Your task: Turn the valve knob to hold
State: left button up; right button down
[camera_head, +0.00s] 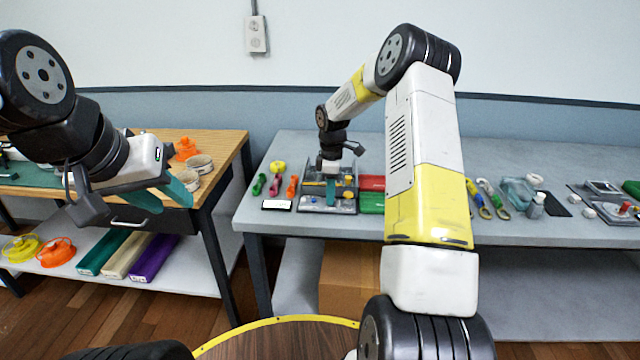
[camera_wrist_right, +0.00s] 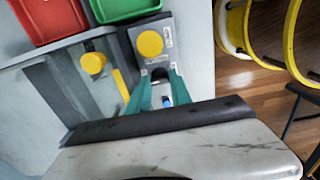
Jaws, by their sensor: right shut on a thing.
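A grey fixture (camera_head: 341,208) stands on the grey table, and my right gripper (camera_head: 331,200) reaches down over its front part. In the right wrist view, the teal fingers of the right gripper (camera_wrist_right: 160,76) are close together, shut on a small dark part, likely the valve knob (camera_wrist_right: 159,73); the fingers partly hide it. A round yellow knob (camera_wrist_right: 149,43) on a dark grey block is just beyond the fingertips, apart from them. Another yellow knob (camera_wrist_right: 93,62) is to its left. My left gripper (camera_head: 163,197) is open and empty in the air at the left.
Red (camera_wrist_right: 48,17) and green (camera_wrist_right: 125,8) bins stand close beside the fixture. Small coloured tools (camera_head: 274,184) and a white label plate (camera_head: 277,205) lie left of it. Several other items lie farther right on the table. A wooden workbench (camera_head: 225,146) stands left.

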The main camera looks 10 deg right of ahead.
dwell(0.5)
jog(key=c, duration=1.4)
grip_release()
jog(key=shift+c, duration=0.2)
jog(key=shift+r, duration=3.95)
jog(key=shift+r, duration=0.1)
jog(key=s+a+r+m+t, duration=0.3)
jog(key=s+r+m, duration=0.3)
jog(key=s+r, duration=1.05)
jog(key=s+a+r+m+t+y, duration=0.1)
jog(key=s+m, duration=0.3)
jog(key=s, duration=0.4)
jog(key=s+a+m+t+y, duration=0.1)
jog(key=s+m, duration=0.3)
jog(key=s, duration=0.5)
jog(key=shift+s+r+t, duration=0.3)
jog(key=shift+r+t, duration=0.1)
jog(key=shift+t, duration=0.2)
